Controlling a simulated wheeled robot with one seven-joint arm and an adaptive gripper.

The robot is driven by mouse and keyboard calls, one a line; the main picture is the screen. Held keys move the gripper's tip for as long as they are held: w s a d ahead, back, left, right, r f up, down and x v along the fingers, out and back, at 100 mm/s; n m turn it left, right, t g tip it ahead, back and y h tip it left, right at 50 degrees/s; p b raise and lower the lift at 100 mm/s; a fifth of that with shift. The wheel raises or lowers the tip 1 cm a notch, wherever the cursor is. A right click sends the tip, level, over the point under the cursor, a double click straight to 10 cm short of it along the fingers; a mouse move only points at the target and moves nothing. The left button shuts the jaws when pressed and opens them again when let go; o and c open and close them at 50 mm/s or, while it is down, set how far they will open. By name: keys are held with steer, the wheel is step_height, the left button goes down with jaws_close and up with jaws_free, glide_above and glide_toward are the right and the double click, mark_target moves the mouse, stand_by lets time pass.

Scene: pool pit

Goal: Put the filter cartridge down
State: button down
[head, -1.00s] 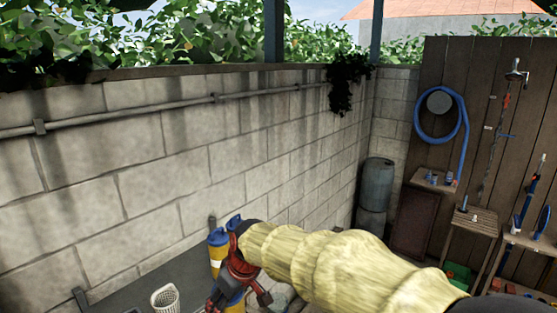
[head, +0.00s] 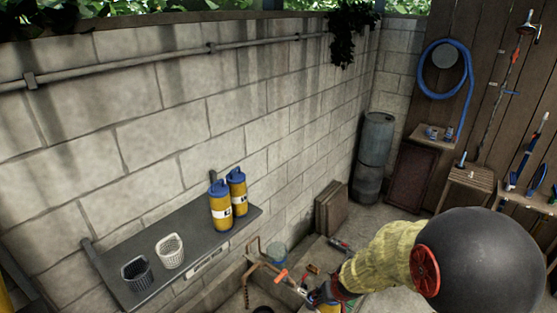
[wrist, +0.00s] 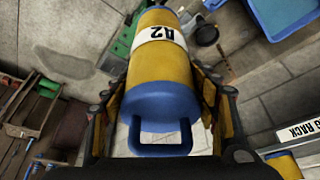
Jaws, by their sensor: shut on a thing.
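My gripper (wrist: 168,84) is shut on a yellow filter cartridge (wrist: 164,67) with blue end caps, a blue handle and a white label reading A2. The fingers press on both sides of its body, and the handle points toward my wrist. In the head view my gripper (head: 322,296) is low in the picture, right of the shelf, and only a little of the held cartridge (head: 330,307) shows. Two similar cartridges, a front one (head: 221,208) and a back one (head: 237,191), stand upright on the grey wall shelf (head: 200,228).
A white basket (head: 170,251) and a dark basket (head: 136,273) stand left on the shelf, with bare room beside them. A blue barrel (head: 375,150) stands in the corner.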

steer(key=d+f, duration=0.2)
steer(key=shift+d+m, duration=0.3)
steer(key=shift+m, duration=0.1)
stand_by(0.3)
step_height(320, 180, down, 22)
steer(key=b, duration=2.2)
steer(key=shift+f, duration=0.15)
steer(key=shift+w+d, duration=0.1)
steer(key=shift+d, duration=0.05)
